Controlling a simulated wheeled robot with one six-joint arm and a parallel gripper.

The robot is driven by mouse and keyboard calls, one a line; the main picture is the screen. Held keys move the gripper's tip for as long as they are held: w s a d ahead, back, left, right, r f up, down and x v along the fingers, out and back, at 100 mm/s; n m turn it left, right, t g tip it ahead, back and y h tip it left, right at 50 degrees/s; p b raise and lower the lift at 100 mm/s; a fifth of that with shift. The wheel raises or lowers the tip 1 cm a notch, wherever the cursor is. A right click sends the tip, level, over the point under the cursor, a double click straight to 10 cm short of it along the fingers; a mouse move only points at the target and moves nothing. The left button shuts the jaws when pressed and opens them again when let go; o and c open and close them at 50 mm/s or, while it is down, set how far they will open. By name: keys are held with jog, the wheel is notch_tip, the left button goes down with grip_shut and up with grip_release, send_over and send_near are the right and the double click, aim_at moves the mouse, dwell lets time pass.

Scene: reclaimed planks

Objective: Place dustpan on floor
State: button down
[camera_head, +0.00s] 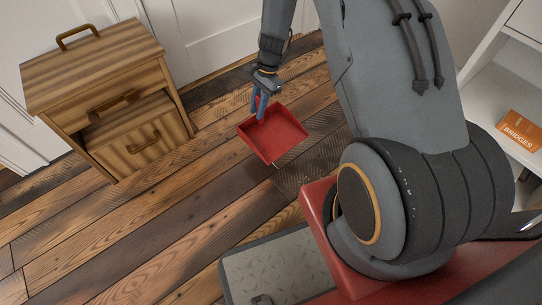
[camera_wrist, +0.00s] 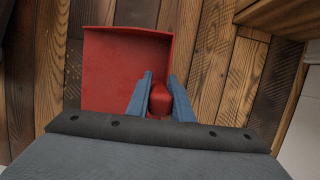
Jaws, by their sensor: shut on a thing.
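The red dustpan (camera_head: 272,134) is in the upper middle of the head view, over the plank floor (camera_head: 150,215). Its tray is open side up, with the handle toward my gripper. My gripper (camera_head: 260,108) is shut on the dustpan's handle. In the wrist view the dustpan (camera_wrist: 125,65) spreads ahead of the blue fingers, and my gripper (camera_wrist: 160,92) has the red handle between them. I cannot tell whether the dustpan touches the floor or hangs just above it.
White panelled doors (camera_head: 215,35) are behind. A white shelf (camera_head: 490,90) with an orange book (camera_head: 519,129) is at the right. The floor left of the dustpan is clear.

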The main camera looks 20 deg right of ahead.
aim_at(258, 127)
jog(key=shift+w+f+b, duration=0.15)
jog(key=shift+f+b, duration=0.15)
jog(key=shift+f, duration=0.3)
jog(key=shift+w+f+b, duration=0.15)
jog(key=shift+f+b, duration=0.15)
jog(key=shift+f, duration=0.25)
notch_tip(258, 127, down, 9)
jog(key=b, duration=0.4)
jog(key=shift+f, duration=0.1)
jog(key=shift+f+b, duration=0.15)
jog(key=shift+b, duration=0.15)
jog(key=c, duration=1.6)
grip_release()
jog(key=shift+o, duration=0.2)
